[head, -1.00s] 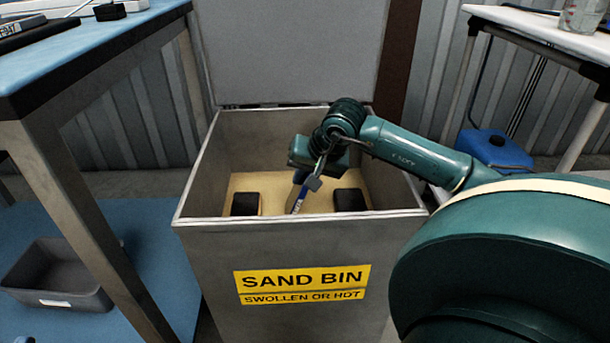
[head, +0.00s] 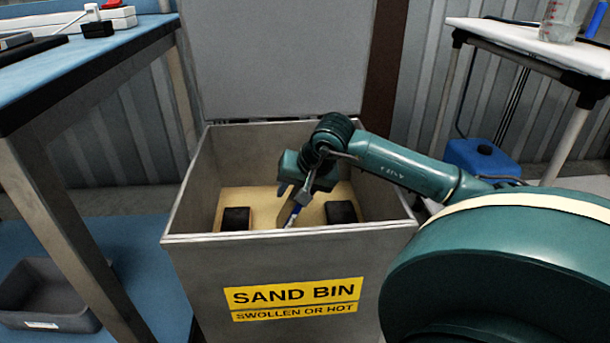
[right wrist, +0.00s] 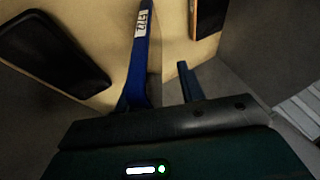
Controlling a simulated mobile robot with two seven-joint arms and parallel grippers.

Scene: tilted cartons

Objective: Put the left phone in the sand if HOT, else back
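The grey sand bin (head: 200,239) stands open, its lid up behind it. My right gripper (head: 297,190) is inside the bin, low over the sand (head: 266,201). A slim blue phone with a white label (head: 293,216), seen nearly edge-on, stands tilted at the fingers. In the right wrist view the phone (right wrist: 139,62) runs away from the left finger, and a clear gap separates it from the right finger, so my right gripper (right wrist: 158,95) looks open. Where the phone's lower end meets the sand is unclear. My left gripper is out of view.
A blue-topped bench (head: 110,45) is at left, with a grey tray (head: 40,290) below. A white table (head: 500,38) and blue container (head: 480,158) are at right.

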